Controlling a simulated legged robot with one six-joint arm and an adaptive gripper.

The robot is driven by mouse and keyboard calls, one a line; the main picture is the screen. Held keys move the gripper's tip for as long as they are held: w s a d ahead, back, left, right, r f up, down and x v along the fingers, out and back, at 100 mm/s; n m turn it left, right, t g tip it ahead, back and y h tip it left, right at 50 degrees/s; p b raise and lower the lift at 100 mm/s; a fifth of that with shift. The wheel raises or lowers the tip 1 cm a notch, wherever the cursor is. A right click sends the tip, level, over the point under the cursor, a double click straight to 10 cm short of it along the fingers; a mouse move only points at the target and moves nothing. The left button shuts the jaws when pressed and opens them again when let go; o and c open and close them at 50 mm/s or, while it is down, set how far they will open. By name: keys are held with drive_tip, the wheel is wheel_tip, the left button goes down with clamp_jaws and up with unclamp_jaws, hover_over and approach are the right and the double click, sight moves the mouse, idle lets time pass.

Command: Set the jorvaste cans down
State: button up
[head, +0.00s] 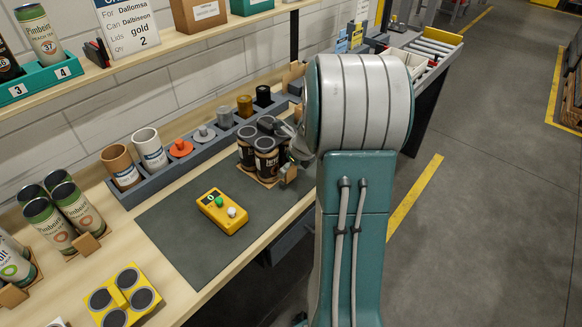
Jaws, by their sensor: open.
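Several dark brown cans (266,158) stand upright in a tight group on a tan carrier (264,181). Their labels are partly readable and begin like "jorv". The group appears to rest at the far right end of the dark grey mat (185,245). My gripper (292,153) is open at the right side of the cans, by the carrier's tan end tab (288,173). My large arm link hides part of the gripper, so I cannot tell whether its fingers touch the carrier.
A yellow box with buttons (222,211) lies on the mat. A grey rack (187,160) with cups and coloured parts runs behind it. Green-and-white cans (63,214) and a yellow holder (126,297) stand at left. The mat's middle front is clear.

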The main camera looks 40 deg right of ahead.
drive_tip(key=a+v, duration=0.1)
drive_tip(key=v, duration=1.1)
drive_tip(key=s+a+r+n, duration=0.2)
drive_tip(key=a+r+n, duration=0.1)
drive_tip(key=a+n, duration=0.6)
drive_tip(key=s+a+r+n, duration=0.2)
drive_tip(key=a+r+n, duration=0.1)
drive_tip(key=a+n, duration=0.6)
drive_tip(key=s+a+n+t, duration=0.1)
drive_tip(key=s+a+n, duration=0.8)
drive_tip(key=n, duration=0.7)
drive_tip(key=shift+s+h, duration=0.25)
drive_tip(key=shift+h, duration=0.05)
